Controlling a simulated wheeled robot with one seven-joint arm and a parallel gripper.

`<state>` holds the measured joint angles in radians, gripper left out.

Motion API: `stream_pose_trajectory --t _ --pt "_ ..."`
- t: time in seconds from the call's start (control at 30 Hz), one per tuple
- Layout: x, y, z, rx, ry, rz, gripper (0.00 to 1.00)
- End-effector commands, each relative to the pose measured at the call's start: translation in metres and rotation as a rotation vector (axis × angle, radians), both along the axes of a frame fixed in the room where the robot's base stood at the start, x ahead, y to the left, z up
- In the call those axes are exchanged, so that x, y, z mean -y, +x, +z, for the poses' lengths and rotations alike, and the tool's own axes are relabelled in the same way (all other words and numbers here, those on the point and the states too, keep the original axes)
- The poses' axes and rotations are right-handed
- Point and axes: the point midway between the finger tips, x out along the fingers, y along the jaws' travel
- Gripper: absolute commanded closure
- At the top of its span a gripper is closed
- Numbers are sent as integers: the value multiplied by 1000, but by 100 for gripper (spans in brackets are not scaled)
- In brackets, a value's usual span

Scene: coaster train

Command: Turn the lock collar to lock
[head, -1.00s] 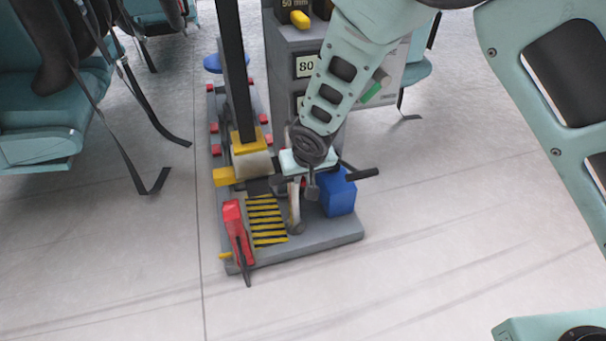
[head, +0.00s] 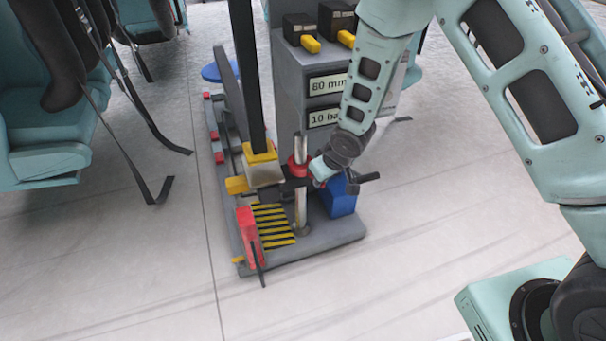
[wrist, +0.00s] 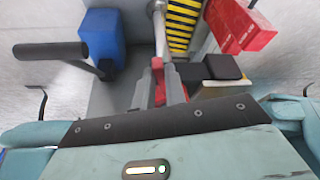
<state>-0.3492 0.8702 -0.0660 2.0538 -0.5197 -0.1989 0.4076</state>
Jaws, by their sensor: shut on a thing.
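The red lock collar (head: 298,167) sits around an upright silver post (head: 300,205) in the head view. My gripper (head: 312,171) comes in from the right at collar height. In the wrist view, my gripper (wrist: 160,87) has its two grey fingers closed on a red part of the lock collar (wrist: 159,80), beside the post (wrist: 159,28). The fingers and the wrist hide part of the collar. I cannot make out any lock marking.
A black-handled crank (head: 364,178) stands close right of my gripper, above a blue block (head: 340,200). A red clamp-like piece (head: 250,235) and a yellow-black striped plate (head: 272,222) are at the base's front. Open floor lies in front. Teal seats (head: 40,130) stand left.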

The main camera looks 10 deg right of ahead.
Motion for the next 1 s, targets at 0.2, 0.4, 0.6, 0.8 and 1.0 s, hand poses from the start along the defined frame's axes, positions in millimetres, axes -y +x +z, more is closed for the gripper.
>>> stream_pose_trajectory --t 0.2,0.4,0.6,0.8,1.0 --pt "12 5 5 -3 0 115 100" --pt "19 10 3 -2 0 203 100" --pt "21 12 0 -2 -1 246 100" --pt "21 13 -1 -2 -2 255 100" --pt "21 13 -1 -2 -2 254 100"
